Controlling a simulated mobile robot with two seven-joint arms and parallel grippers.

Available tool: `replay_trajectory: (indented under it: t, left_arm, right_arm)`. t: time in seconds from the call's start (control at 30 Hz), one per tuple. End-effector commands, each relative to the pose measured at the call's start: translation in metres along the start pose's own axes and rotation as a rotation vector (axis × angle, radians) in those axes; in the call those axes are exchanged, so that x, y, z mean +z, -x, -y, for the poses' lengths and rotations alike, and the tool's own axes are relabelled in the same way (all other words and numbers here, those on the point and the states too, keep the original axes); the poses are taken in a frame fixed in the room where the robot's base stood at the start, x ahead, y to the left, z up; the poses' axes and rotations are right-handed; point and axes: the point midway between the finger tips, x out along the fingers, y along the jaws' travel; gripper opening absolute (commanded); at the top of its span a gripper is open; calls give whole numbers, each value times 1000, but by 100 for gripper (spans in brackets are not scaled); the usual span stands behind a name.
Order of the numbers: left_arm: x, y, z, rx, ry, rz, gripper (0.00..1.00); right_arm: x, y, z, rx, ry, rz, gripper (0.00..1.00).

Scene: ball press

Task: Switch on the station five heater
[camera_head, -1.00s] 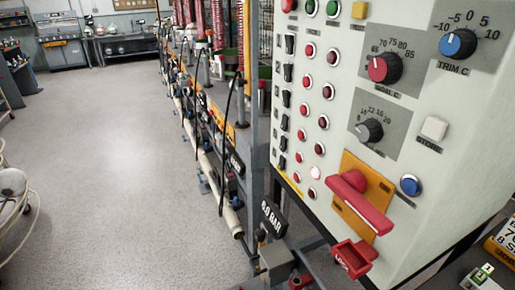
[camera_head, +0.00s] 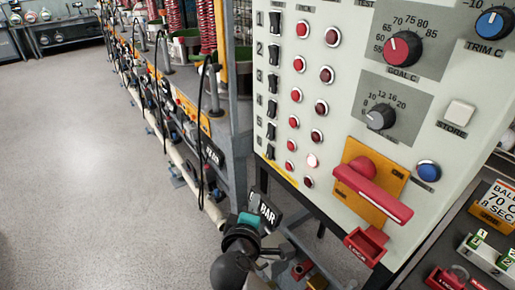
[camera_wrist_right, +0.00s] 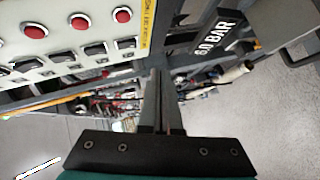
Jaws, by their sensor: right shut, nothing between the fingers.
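A pale control panel (camera_head: 345,110) stands at the right in the head view. The switch beside label 5 (camera_head: 271,132) is one of several black rockers down its left edge. The fifth-row lamp (camera_head: 312,160) glows bright; the other lamps of its column are dark red. I cannot read the rocker's tilt. My right gripper (camera_head: 276,250) is low in front of the panel's lower left corner, below the rockers and apart from them. In the right wrist view its fingers (camera_wrist_right: 160,100) are together and empty, with rockers and red lamps at upper left. My left gripper is not in view.
A red handle (camera_head: 370,190) juts out from an orange plate on the panel, with a red lock block (camera_head: 366,247) below. A 6.0 BAR sign (camera_head: 266,212) hangs near my right gripper. Pipes and hoses line the bench behind. The floor at left is clear.

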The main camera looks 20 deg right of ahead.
Motion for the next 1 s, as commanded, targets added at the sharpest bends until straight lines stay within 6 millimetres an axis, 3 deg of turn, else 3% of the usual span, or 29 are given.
replay_trajectory:
  t: [0.1,0.3,0.77,1.0]
  left_arm:
    - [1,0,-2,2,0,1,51]
    - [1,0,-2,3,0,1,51]
    - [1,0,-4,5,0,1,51]
    - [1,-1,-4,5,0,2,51]
  right_arm:
    - [-21,8,-41,127,54,-17,0]
    - [-37,18,-74,235,101,-22,0]
    - [-38,16,-78,248,107,-21,0]
    - [-39,-17,-87,250,110,-19,0]
